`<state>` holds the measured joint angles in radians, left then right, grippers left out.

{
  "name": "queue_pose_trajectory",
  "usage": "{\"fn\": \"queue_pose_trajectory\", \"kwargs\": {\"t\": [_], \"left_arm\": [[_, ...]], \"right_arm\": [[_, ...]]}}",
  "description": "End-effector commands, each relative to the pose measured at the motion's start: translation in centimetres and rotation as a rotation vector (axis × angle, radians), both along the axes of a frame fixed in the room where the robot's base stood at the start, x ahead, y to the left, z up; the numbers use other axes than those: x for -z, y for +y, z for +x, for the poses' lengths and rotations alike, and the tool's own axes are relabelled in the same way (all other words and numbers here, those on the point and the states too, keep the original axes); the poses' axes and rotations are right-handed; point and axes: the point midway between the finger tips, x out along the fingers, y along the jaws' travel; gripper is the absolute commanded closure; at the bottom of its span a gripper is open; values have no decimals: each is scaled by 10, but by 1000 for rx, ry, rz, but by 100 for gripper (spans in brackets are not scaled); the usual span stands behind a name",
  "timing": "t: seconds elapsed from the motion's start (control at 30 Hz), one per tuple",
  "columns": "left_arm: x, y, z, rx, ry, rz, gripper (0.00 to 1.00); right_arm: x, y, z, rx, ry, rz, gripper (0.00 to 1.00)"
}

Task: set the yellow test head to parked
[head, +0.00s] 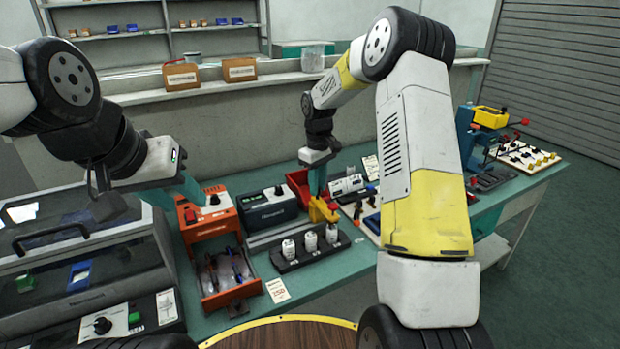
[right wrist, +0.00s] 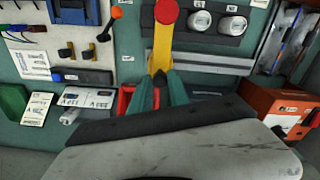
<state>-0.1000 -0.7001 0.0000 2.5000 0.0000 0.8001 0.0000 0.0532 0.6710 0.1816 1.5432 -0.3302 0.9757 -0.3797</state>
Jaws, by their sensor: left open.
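The yellow test head (head: 322,211) is a yellow arm with a red knob, low behind the row of white canisters in the head view. In the right wrist view the test head (right wrist: 162,48) runs up from my fingertips, its round red end at the top. My right gripper (head: 318,192) reaches down onto it. Its teal fingers (right wrist: 162,78) close in on both sides of the yellow part and look shut on it; the exact contact is partly hidden. My left gripper (head: 188,188) is open and empty above the orange-red unit (head: 208,226).
A black rack (head: 310,255) with white canisters stands in front of the test head. An open drawer (head: 228,281) juts forward. A blue and yellow machine (head: 482,130) stands far right.

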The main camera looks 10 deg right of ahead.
Motion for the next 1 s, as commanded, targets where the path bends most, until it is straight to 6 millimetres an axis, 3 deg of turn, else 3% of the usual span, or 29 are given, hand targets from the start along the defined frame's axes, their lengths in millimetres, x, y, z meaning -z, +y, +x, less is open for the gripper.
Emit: {"fn": "queue_pose_trajectory", "kwargs": {"t": [0.03,0.1,1.0], "left_arm": [[0,0,0,0,0,0,59],[0,0,0,0,0,0,59],[0,0,0,0,0,0,59]], "right_arm": [[0,0,0,0,0,0,90],[0,0,0,0,0,0,100],[-1,0,0,0,0,0,100]]}}
